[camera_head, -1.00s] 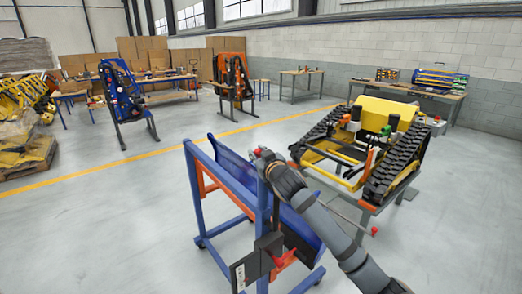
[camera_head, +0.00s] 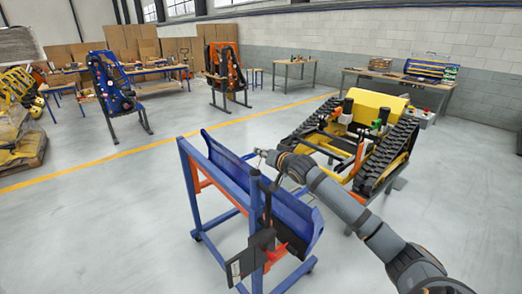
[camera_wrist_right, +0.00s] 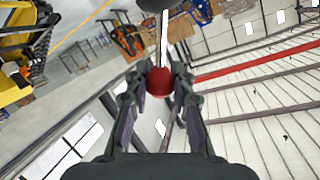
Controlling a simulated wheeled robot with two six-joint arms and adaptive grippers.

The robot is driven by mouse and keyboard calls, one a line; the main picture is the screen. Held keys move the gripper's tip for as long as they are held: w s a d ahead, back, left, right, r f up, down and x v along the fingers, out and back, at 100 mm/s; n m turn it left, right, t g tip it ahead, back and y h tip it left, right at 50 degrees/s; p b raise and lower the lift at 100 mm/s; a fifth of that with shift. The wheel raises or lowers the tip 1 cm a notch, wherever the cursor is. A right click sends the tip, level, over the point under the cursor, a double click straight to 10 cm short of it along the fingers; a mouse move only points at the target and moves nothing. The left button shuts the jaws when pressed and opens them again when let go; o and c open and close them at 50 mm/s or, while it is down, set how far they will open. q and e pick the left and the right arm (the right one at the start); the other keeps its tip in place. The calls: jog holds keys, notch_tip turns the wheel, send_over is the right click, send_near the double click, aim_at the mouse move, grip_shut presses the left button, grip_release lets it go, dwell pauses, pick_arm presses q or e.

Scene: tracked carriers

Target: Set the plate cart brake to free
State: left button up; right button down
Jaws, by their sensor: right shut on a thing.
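The plate cart (camera_head: 189,190) is a blue frame on castors that carries a tilted blue plate (camera_head: 228,166). A dark upright rod (camera_head: 268,196) stands at its near end, above a black box with a red part (camera_head: 279,250). The knob is too small to make out in the head view. My left gripper is not in view.
A yellow tracked carrier (camera_head: 372,107) stands close behind my right arm. Two upright seat-like frames, blue (camera_head: 113,83) and orange (camera_head: 222,70), stand farther back. Workbenches line the walls. The floor left of the cart is clear.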

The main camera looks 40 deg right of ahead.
jog(key=shift+d, duration=0.2)
dwell(0.4)
jog(key=c, duration=1.1)
grip_release()
jog(key=shift+r, duration=0.15)
notch_tip(320, 180, up, 10)
jog(key=shift+f, duration=0.2)
